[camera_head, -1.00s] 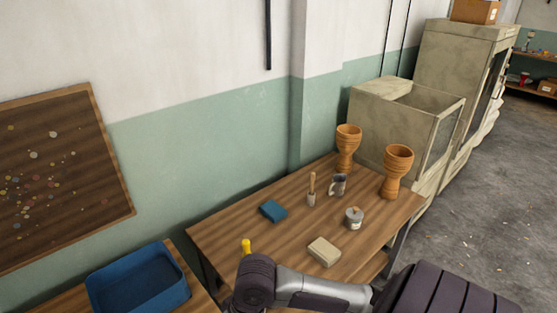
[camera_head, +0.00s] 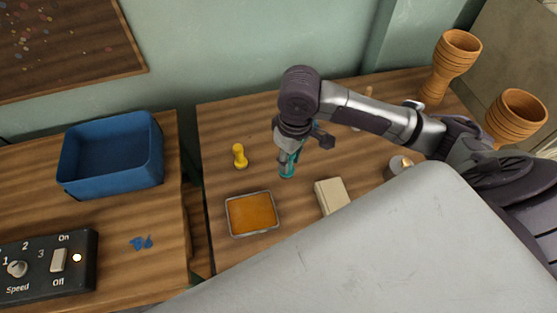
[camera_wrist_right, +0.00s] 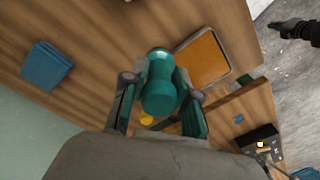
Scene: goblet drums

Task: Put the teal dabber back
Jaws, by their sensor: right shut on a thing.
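The teal dabber (camera_head: 288,166) is in my right gripper (camera_head: 290,158), over the wooden table between a yellow dabber (camera_head: 239,156) and a beige block (camera_head: 332,196). In the right wrist view the teal dabber (camera_wrist_right: 160,92) sits between the two fingers of my right gripper (camera_wrist_right: 157,84), which is shut on it. I cannot tell whether its lower end touches the table. A shallow metal tray with an orange pad (camera_head: 252,214) lies nearer, left of the block. A dark gripper (camera_wrist_right: 296,29), seemingly my left one, shows small at the right wrist view's upper right.
On the left table are a blue bin (camera_head: 112,158), a speed control box (camera_head: 48,266) and small blue pieces (camera_head: 141,243). Two goblet drums (camera_head: 452,66) stand at the back right. A lidded pot (camera_head: 399,166) is partly behind my arm. A gap separates the tables.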

